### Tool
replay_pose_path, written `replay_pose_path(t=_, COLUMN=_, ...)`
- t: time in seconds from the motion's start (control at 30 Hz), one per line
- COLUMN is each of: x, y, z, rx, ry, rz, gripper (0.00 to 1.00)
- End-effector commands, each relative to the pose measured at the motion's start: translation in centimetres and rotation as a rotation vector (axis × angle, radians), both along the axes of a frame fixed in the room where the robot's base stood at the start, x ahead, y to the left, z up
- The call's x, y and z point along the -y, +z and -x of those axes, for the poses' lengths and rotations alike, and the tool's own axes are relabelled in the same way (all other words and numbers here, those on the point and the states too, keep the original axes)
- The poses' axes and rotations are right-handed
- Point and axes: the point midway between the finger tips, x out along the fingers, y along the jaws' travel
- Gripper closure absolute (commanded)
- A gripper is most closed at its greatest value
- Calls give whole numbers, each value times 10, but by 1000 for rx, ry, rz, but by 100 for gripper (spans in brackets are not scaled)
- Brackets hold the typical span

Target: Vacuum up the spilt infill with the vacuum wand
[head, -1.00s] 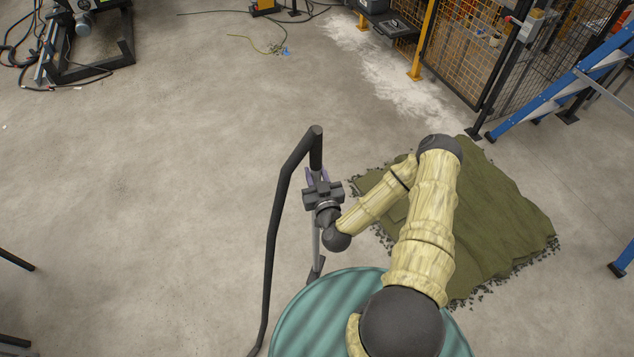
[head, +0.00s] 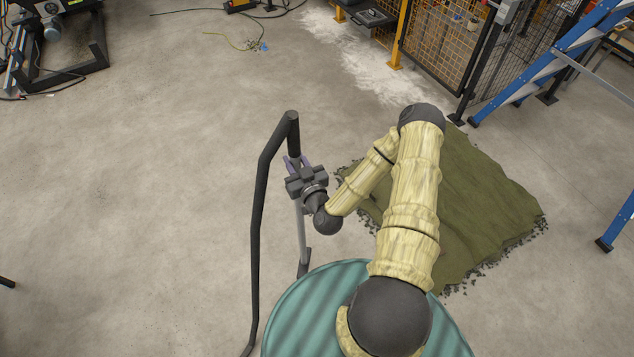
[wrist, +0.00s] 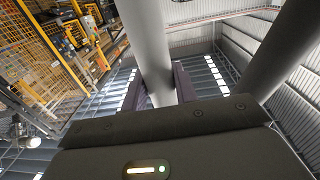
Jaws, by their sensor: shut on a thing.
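The vacuum wand (head: 302,228) is a grey tube with a black hose (head: 257,215) arching from its top and running down to the floor. Its dark nozzle (head: 304,263) is low, near the floor; contact cannot be told. My gripper (head: 295,162) is shut on the wand's upper part, which stands nearly upright. In the wrist view the grey tube (wrist: 148,40) passes between my fingers (wrist: 160,92). A pale powdery patch (head: 370,68) lies at the back by the fence. Dark crumbs (head: 487,268) fringe the green turf. I cannot tell which is the infill.
A green turf sheet (head: 470,215) lies right of my arm. A blue ladder (head: 560,65) and a mesh fence (head: 440,35) stand at the right. A black-framed machine (head: 60,45) is at far left. Cables (head: 235,42) lie behind. The middle-left floor is clear.

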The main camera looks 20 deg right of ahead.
Motion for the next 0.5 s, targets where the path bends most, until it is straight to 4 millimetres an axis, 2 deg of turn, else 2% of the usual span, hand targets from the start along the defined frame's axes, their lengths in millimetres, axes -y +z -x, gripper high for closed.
replay_pose_path(t=0.03, x=4, y=-9, z=-4, rx=9, ry=19, rz=5, gripper=94)
replay_pose_path(t=0.5, x=20, y=-32, z=-17, rx=7, ry=223, rz=6, gripper=94)
